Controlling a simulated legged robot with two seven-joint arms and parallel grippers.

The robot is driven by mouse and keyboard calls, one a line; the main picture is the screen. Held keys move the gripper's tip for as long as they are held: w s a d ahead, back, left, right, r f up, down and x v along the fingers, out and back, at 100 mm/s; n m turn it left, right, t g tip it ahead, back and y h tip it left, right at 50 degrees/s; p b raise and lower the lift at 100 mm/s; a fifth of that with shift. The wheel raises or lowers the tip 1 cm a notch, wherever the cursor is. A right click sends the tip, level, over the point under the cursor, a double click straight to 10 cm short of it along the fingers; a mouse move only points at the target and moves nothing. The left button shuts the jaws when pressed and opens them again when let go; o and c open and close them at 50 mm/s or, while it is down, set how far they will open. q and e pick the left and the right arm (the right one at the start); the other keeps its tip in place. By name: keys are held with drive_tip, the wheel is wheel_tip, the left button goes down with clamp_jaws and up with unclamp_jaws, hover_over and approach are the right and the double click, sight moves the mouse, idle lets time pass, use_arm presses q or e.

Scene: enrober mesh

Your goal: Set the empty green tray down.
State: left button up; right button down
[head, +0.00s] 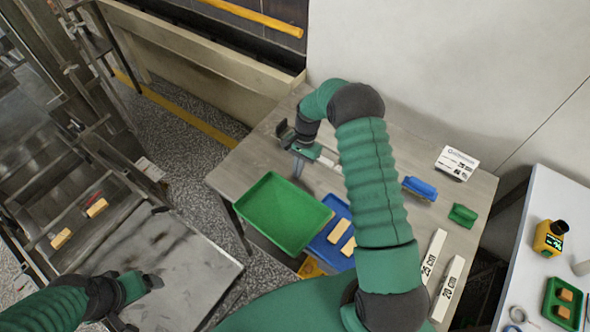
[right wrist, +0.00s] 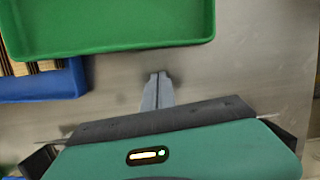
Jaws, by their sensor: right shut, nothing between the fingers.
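The empty green tray (head: 283,212) is at the near left part of the grey table, and its near side covers the table's front edge in the head view. Its wall also shows at the top of the right wrist view (right wrist: 110,45). My right gripper (head: 298,170) is beyond the tray's far corner, apart from it. Its fingers (right wrist: 157,78) are together with nothing between them, close over bare tabletop. My left gripper (head: 140,302) is low at the left, over the dark metal surface, its fingers apart and empty. The tray's underside is hidden.
A blue tray (head: 324,245) with beige bars is beside the green tray, partly covered by it. A blue block (head: 420,187), a small green block (head: 463,215), a white label box (head: 456,163) and two white strips lie at the right. Bare tabletop (head: 250,150) lies at the far left.

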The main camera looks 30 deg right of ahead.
sight(290, 185)
drive_tip(key=shift+s+a+r, duration=0.1)
drive_tip(key=shift+s+a, duration=0.2)
drive_tip(key=shift+s, duration=0.35)
drive_tip(key=shift+s+a, duration=0.1)
drive_tip(key=shift+w+a, duration=0.25)
drive_tip(key=shift+a, duration=0.25)
drive_tip(key=shift+s+a+r, duration=0.1)
drive_tip(key=shift+a, duration=0.3)
drive_tip(key=shift+s+a+p, duration=0.45)
drive_tip(key=shift+s+a, duration=0.05)
drive_tip(key=shift+a, duration=0.25)
use_arm(q)
drive_tip(key=shift+s+d+r, duration=0.2)
drive_tip(key=shift+s+r, duration=0.2)
drive_tip(key=shift+r, duration=0.35)
use_arm(e)
drive_tip(key=shift+s+d, duration=0.1)
drive_tip(key=shift+d, duration=0.1)
